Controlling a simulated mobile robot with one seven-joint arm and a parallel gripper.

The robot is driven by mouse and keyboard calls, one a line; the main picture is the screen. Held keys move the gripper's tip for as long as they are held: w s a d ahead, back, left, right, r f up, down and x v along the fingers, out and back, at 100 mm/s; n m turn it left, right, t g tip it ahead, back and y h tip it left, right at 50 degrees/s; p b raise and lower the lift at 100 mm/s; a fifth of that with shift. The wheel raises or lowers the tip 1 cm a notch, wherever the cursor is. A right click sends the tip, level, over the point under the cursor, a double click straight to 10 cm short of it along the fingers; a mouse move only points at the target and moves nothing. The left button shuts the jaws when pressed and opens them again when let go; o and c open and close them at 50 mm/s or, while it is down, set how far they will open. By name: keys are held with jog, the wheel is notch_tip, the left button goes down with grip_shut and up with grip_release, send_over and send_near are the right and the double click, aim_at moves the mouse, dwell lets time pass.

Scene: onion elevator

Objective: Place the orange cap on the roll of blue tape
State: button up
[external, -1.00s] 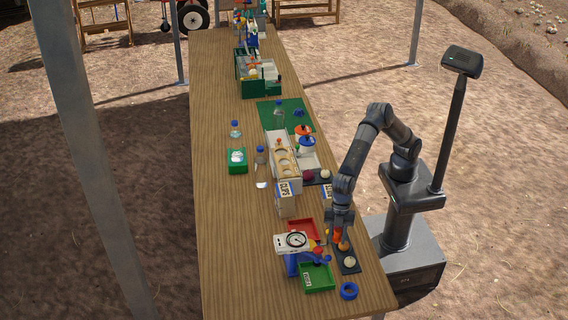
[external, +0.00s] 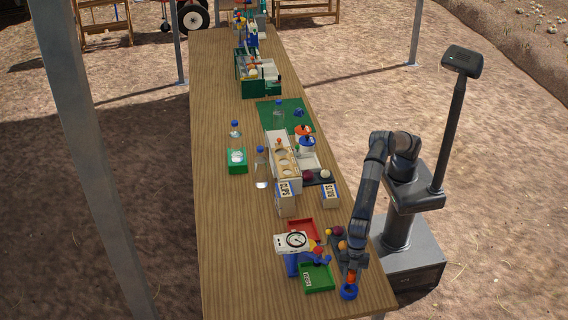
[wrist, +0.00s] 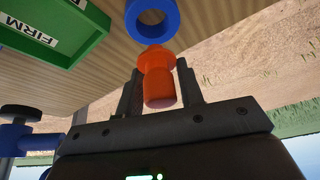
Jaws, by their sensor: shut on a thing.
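The roll of blue tape (external: 348,292) lies flat on the wooden table near its front right corner. It also shows at the top of the wrist view (wrist: 152,18), with its hole open. My gripper (wrist: 160,82) is shut on the orange cap (wrist: 159,78), which sits between the two fingers with its wider flange pointing toward the tape. In the external view the orange cap (external: 351,277) is just above the roll of tape, seemingly over its far part. I cannot tell whether the cap touches the tape.
A red tray (external: 303,231) and a dark mat with several round items are behind. The table's right edge is close.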

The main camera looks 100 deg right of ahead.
jog(key=shift+f, duration=2.05)
jog(key=o, duration=1)
jog(key=shift+f, duration=0.1)
jog(key=shift+c, duration=0.2)
jog(key=v, duration=1.2)
